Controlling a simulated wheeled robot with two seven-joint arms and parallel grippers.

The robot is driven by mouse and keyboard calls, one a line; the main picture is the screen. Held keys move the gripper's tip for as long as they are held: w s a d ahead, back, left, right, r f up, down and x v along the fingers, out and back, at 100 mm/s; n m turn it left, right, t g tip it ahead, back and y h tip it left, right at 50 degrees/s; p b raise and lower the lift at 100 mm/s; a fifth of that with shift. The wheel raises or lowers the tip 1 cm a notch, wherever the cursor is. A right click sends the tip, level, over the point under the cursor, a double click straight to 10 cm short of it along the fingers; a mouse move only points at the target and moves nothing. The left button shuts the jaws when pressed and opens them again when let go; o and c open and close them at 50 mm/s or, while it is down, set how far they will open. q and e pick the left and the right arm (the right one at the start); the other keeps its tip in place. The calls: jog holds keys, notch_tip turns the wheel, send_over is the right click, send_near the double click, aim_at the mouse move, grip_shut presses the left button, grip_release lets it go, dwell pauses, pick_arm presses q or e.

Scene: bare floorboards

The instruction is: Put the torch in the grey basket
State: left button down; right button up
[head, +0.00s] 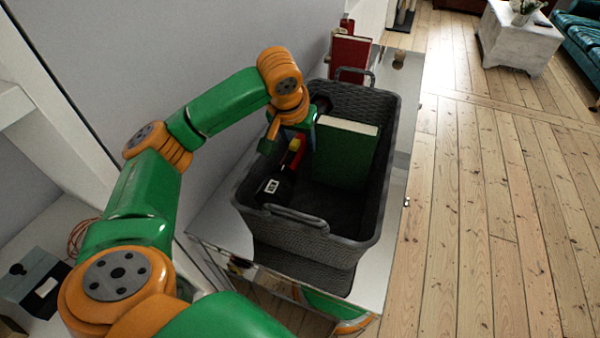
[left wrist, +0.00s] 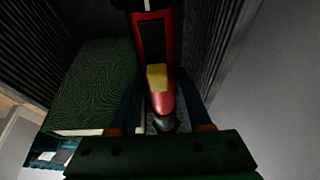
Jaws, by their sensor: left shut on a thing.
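The torch (head: 293,157) is red and black with a yellow switch; the left wrist view shows its red body and switch close up (left wrist: 157,77). My left gripper (head: 286,138) is shut on the torch, with a finger on each side in the left wrist view (left wrist: 160,105). The grey basket (head: 388,170) is a woven, open-topped box on a cabinet. The gripper and torch are within its opening, at its left wall. I cannot tell whether the torch touches the basket floor. My right gripper is not in view.
A green book (head: 343,155) stands in the basket, right of the torch; it also shows in the left wrist view (left wrist: 92,85). A black item with a white label (head: 272,188) lies by the near left wall. A red book (head: 350,57) stands behind the basket. The wall is close on the left.

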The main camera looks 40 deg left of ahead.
pick_arm(q)
notch_tip(320, 180, down, 10)
jog(key=shift+b, duration=0.35)
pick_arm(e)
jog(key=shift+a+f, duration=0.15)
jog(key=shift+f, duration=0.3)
pick_arm(q)
jog(key=shift+c, duration=1.7)
grip_release()
